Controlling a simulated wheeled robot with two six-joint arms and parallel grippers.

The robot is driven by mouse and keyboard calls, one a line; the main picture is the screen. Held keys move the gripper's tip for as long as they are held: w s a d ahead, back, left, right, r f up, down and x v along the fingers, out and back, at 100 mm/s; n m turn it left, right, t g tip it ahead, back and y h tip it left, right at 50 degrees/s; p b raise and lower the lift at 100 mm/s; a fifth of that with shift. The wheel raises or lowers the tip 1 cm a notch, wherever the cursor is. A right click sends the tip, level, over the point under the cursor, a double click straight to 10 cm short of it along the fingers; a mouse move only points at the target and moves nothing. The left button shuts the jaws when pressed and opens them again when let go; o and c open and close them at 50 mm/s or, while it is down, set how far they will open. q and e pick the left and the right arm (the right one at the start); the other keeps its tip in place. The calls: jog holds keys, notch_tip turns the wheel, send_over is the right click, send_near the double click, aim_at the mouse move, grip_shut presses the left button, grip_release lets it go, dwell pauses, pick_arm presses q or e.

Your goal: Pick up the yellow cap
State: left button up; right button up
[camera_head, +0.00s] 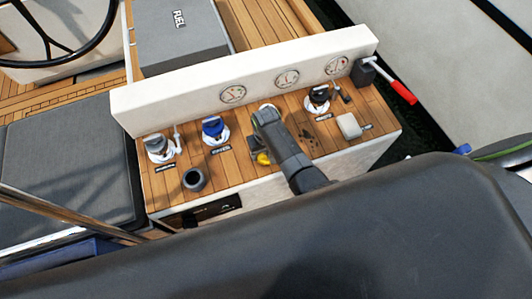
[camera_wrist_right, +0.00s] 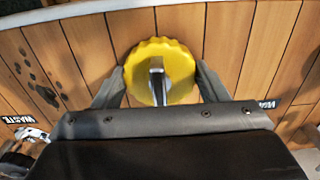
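The yellow cap (camera_wrist_right: 178,70) is round with a scalloped rim and a metal bar across its middle. In the wrist view it sits between the two fingers of my right gripper (camera_wrist_right: 158,78), one finger close along each side. Whether the fingers touch its rim I cannot tell. In the head view only a small part of the yellow cap (camera_head: 263,158) shows beside my right gripper (camera_head: 262,150), which hides the rest above the wooden console top. My left gripper is not in view.
The wooden console (camera_head: 235,165) also bears a blue-capped fitting (camera_head: 213,128), a grey-capped fitting (camera_head: 157,145), a black-capped fitting (camera_head: 318,97), a dark cup (camera_head: 195,180) and a red-handled lever (camera_head: 400,92). A white gauge panel (camera_head: 200,92) rises along its back.

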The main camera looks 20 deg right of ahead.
jog(key=c, duration=0.4)
notch_tip(320, 180, up, 10)
jog(key=shift+f, duration=0.1)
jog(key=shift+r+p, duration=0.5)
jog(key=shift+r, duration=0.05)
notch_tip(320, 180, up, 2)
jog(key=p, duration=0.3)
